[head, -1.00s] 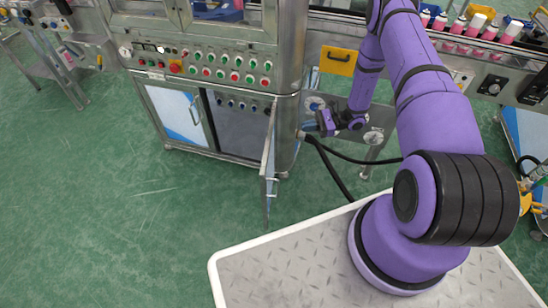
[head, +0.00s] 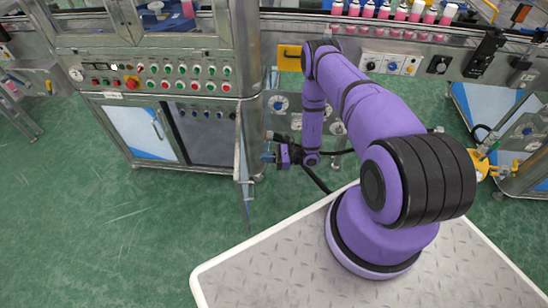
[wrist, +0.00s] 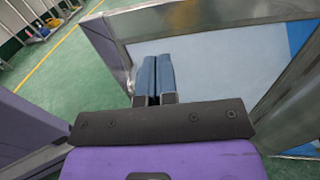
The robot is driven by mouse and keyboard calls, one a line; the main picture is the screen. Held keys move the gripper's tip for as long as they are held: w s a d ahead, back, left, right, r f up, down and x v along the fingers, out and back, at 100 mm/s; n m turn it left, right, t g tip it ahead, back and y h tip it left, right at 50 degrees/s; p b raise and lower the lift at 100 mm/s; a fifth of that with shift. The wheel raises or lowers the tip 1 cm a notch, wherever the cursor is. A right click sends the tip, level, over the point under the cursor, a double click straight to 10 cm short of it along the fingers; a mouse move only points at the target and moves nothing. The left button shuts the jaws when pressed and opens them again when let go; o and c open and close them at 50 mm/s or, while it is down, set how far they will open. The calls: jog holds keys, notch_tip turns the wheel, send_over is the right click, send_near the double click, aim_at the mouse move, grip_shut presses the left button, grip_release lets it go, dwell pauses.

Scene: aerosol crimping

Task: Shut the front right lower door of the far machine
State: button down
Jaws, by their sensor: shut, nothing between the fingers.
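The far machine's front right lower door (head: 242,165) stands open in the head view. It is seen nearly edge-on and juts out toward me from the cabinet's right corner. My gripper (head: 267,157) is just right of it, on its outer side, with the fingers pointing left toward it. In the wrist view the shut, empty blue-grey fingers (wrist: 155,78) lie in front of a steel-framed white and blue panel (wrist: 215,65), which appears to be the door's outer face. I cannot tell whether the fingertips touch it.
The left lower door (head: 140,130) is shut, and the right opening (head: 205,135) is dark. A button panel (head: 165,75) is above. Dark cables (head: 318,180) hang behind my gripper. A conveyor with pink bottles (head: 385,22) runs behind. Green floor is clear in front of the cabinet.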

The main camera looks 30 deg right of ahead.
jog(key=x, duration=0.7)
jog(key=shift+w+a, duration=0.25)
jog(key=shift+a, duration=0.1)
jog(key=shift+a, duration=0.15)
